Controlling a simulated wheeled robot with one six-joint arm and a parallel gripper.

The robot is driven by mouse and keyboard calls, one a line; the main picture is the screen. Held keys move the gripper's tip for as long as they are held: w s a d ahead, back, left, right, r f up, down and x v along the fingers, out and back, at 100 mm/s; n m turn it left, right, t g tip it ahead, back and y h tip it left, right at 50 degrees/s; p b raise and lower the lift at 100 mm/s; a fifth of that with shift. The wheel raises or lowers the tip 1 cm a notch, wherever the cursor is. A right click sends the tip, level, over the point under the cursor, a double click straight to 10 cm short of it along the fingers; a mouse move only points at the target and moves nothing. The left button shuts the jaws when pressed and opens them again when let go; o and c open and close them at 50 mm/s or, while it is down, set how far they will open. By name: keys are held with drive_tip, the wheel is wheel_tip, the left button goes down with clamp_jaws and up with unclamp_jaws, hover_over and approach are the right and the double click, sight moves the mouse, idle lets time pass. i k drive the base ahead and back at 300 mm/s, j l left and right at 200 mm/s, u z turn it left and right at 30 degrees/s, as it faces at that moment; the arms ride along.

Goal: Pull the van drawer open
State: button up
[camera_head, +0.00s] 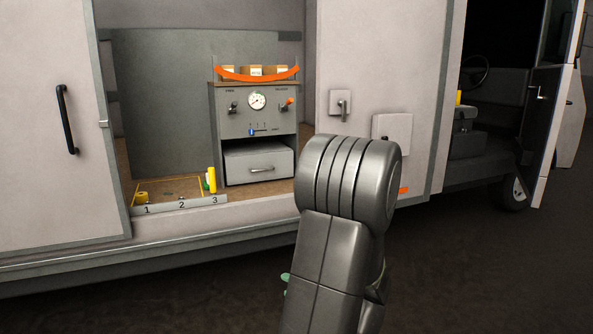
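The van drawer (240,163) is a grey box front low in the grey cabinet inside the van's open side. Its bar handle (262,169) faces me and nothing touches it. A dark gap shows above the drawer front; I cannot tell whether the drawer is fully shut or slightly out. My arm fills the lower middle of the view, to the right of the drawer and nearer to me. My gripper does not show. Small green bits show at the arm's edges, but I cannot tell what they are.
The cabinet (230,124) carries a gauge, switches and a slider, with small boxes behind an orange strap (257,76) on top. A numbered rail (180,205) and a yellow cylinder (212,180) stand left of the drawer. The van's sill (190,236) runs below.

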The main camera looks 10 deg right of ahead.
sight(257, 168)
drive_tip(key=i+j+z, duration=0.35)
drive_tip(key=i, duration=0.3)
drive_tip(key=i+j+z, duration=0.35)
drive_tip(key=i, duration=0.3)
drive_tip(key=i+j, duration=1.5)
drive_tip(key=i+z, duration=0.05)
